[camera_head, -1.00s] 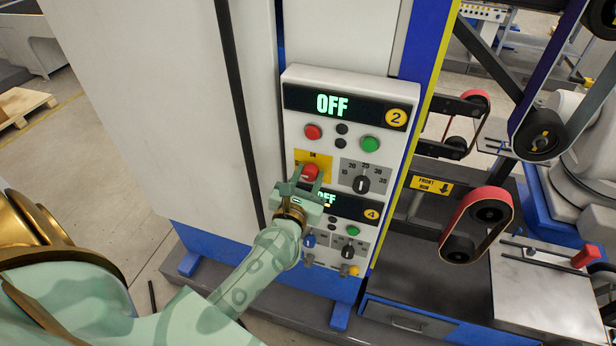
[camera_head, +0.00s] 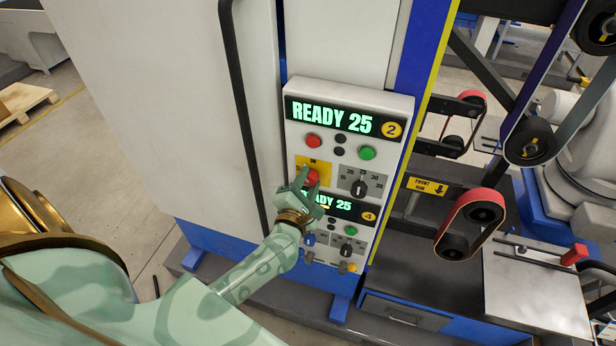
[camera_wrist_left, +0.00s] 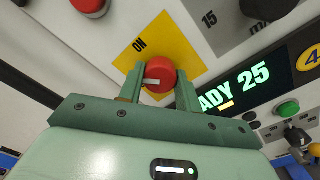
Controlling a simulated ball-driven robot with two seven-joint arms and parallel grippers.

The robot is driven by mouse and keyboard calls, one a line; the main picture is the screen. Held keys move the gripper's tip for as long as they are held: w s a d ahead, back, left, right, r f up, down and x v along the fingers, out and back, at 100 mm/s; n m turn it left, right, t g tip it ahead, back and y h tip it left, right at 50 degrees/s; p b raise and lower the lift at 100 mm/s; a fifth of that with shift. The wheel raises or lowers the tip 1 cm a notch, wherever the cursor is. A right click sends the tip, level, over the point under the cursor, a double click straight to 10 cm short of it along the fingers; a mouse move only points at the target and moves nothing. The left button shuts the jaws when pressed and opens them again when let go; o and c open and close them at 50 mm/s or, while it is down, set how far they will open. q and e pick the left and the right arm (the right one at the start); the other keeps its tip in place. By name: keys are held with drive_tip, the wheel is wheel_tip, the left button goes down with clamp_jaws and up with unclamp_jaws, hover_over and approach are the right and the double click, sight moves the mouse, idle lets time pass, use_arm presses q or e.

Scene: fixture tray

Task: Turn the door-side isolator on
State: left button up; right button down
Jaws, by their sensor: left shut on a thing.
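The isolator is a red rotary knob (camera_head: 312,177) on a yellow plate (camera_head: 322,166) in the upper half of the control panel. It also shows in the left wrist view (camera_wrist_left: 161,74), where the plate (camera_wrist_left: 153,41) bears the word ON. My left gripper (camera_head: 303,183) is shut on the red knob, with a green finger on each side of it in the left wrist view (camera_wrist_left: 158,84). A white mark on the knob points to the left there. The upper display (camera_head: 333,117) reads READY 25. The lower display (camera_head: 345,208) is partly hidden by my gripper, ending in ADY 25.
A red button (camera_head: 314,141), a green button (camera_head: 367,153) and a black selector dial (camera_head: 359,188) sit close around the knob. A dark vertical bar (camera_head: 243,120) runs left of the panel. Red belt arms (camera_head: 470,220) stand to the right.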

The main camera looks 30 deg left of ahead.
use_arm(q)
drive_tip(key=m+p, duration=0.2)
drive_tip(key=m, duration=0.2)
drive_tip(key=shift+r+m, duration=0.15)
drive_tip(key=shift+m, duration=0.25)
drive_tip(key=shift+m+p, duration=1.2)
drive_tip(key=shift+m, duration=0.8)
drive_tip(key=o, duration=1)
drive_tip(key=shift+s, duration=0.1)
drive_tip(key=b+v, duration=0.2)
drive_tip(key=v, duration=1.4)
drive_tip(key=shift+f, duration=0.25)
